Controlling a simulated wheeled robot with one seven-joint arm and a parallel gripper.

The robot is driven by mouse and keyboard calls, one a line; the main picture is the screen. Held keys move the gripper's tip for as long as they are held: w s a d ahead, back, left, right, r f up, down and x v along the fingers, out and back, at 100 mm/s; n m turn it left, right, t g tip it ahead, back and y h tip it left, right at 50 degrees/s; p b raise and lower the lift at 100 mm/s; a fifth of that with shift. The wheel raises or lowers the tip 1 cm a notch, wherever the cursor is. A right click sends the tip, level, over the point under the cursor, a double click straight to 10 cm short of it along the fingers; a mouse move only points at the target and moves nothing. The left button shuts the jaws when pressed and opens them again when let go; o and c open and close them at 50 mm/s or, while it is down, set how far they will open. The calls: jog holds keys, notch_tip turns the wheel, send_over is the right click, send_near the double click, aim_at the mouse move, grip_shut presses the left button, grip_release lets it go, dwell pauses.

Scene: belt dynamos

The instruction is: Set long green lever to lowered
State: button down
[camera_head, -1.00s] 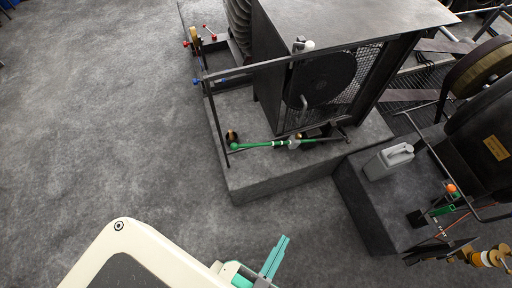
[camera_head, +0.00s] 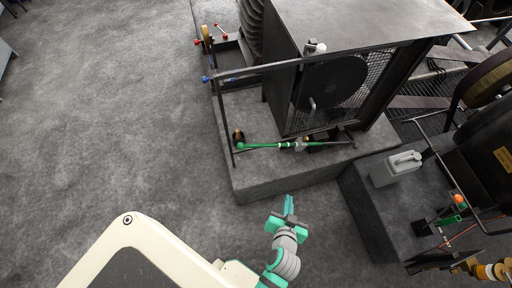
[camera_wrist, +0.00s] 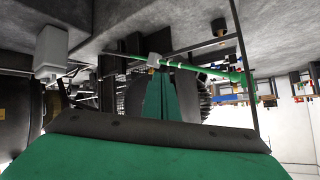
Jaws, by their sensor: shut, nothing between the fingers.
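The long green lever (camera_head: 265,145) lies roughly level in front of the caged machine, above a grey concrete block, its round knob at the left end. A pale collar sits near its right part. It also shows in the wrist view (camera_wrist: 200,69), running across the upper part with the knob at the right. My gripper (camera_head: 289,198) is in front of the block and apart from the lever. Its teal fingers are together and empty, and in the wrist view the gripper (camera_wrist: 160,85) points toward the lever's collar end.
A dark rail (camera_head: 270,67) and upright post stand around the lever's left side. A smaller green lever with an orange knob (camera_head: 458,199) is farther right. Open floor (camera_head: 100,120) lies left.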

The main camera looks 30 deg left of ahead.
jog(key=w+a+r+n+g+y, duration=0.2)
jog(key=w+a+r+n+y, duration=0.1)
jog(key=w+a, duration=0.2)
jog(key=w+a+r+n+g+y, duration=0.2)
jog(key=w+a, duration=0.3)
jog(key=a, duration=0.3)
jog(key=shift+a+r+n+g+y, duration=0.25)
jog(key=shift+r+n+g+y, duration=0.2)
jog(key=shift+g+y, duration=0.3)
jog(key=s+f+x, duration=0.1)
jog(key=f+x, duration=0.1)
jog(key=x, duration=1.1)
jog(key=shift+s+d, duration=0.25)
jog(key=shift+d, duration=0.1)
